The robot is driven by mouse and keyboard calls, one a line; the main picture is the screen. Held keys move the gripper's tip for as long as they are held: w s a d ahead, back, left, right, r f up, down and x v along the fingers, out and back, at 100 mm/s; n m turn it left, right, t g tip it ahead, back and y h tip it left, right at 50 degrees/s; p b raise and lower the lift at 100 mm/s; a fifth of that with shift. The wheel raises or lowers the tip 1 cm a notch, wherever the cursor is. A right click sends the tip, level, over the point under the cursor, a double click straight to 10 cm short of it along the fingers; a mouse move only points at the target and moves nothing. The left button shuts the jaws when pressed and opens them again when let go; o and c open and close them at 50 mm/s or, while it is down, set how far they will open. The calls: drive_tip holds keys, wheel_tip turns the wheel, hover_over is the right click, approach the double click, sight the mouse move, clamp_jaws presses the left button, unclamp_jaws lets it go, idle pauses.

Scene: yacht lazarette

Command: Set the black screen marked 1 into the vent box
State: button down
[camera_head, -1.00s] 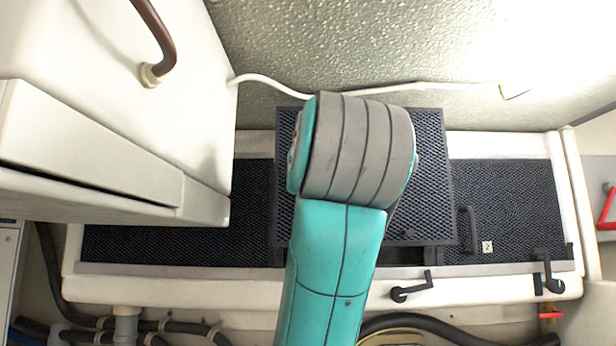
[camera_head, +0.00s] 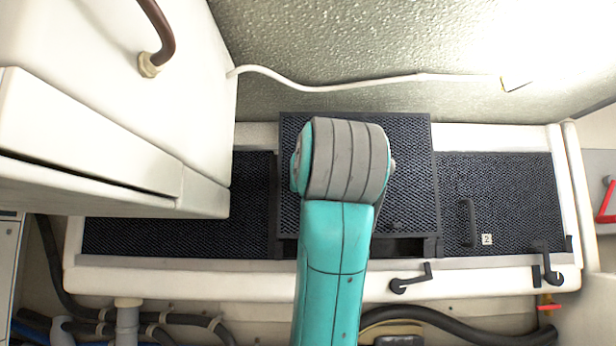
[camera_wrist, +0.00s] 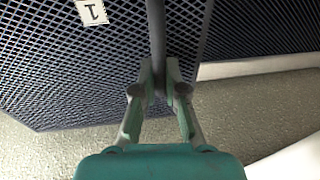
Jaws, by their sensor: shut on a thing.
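The black mesh screen (camera_head: 410,190) with label 1 is over the middle of the vent box (camera_head: 250,276), partly behind my arm. In the wrist view my gripper (camera_wrist: 159,85) is shut on the bar handle of the screen (camera_wrist: 60,75), and its label 1 shows at the top. In the head view my gripper is hidden behind my own arm. The screen's far edge overlaps the box's white back rim. A dark gap of the middle opening (camera_head: 405,246) shows below its near edge. I cannot tell how far above the opening it sits.
Screen 2 (camera_head: 520,200) fills the right bay and another dark screen (camera_head: 170,225) the left bay. Black latch levers (camera_head: 410,282) (camera_head: 546,265) stand on the front rim. A white cabinet (camera_head: 130,120) overhangs the left. A white cable (camera_head: 330,86) runs along the back wall.

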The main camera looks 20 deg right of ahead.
drive_tip(key=d+f+x, duration=0.1)
drive_tip(key=x, duration=0.6)
drive_tip(key=shift+w, duration=0.3)
idle(0.5)
drive_tip(key=shift+d+r, duration=0.1)
drive_tip(key=shift+d, duration=0.05)
drive_tip(key=shift+f, duration=2.7)
idle(2.1)
drive_tip(key=c, duration=1.2)
unclamp_jaws()
drive_tip(key=shift+o, duration=0.2)
drive_tip(key=v, duration=1.2)
